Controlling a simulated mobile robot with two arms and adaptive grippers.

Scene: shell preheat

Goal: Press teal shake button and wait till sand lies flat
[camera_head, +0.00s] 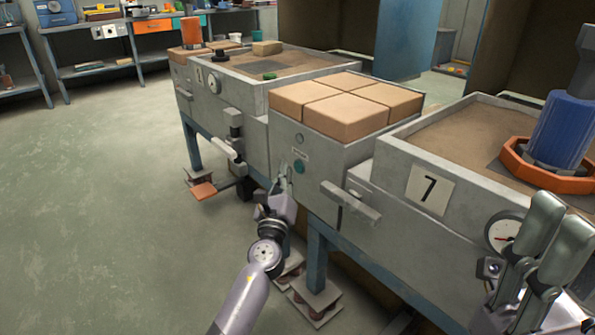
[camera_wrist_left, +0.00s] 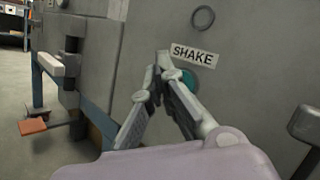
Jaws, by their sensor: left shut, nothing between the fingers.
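The teal shake button (camera_head: 299,167) sits on the front of the middle grey machine, under a small label. In the left wrist view the button (camera_wrist_left: 190,78) is partly behind my left fingertips, below the SHAKE label (camera_wrist_left: 193,54). My left gripper (camera_head: 284,180) is shut and empty, its tips just left of the button in the head view. I cannot tell whether they touch the panel. My right gripper (camera_head: 562,215) is at the lower right, fingers apart and empty. Sand shows in the right box (camera_head: 460,143) marked 7; several tan blocks (camera_head: 345,100) cover the middle machine's top.
A lever handle (camera_head: 350,202) juts out right of the button; another (camera_head: 224,148) is at the left. An orange ring (camera_head: 548,172) with a blue cylinder (camera_head: 563,128) rests on the right box. An orange pedal (camera_head: 204,190) is near the floor. The left floor is clear.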

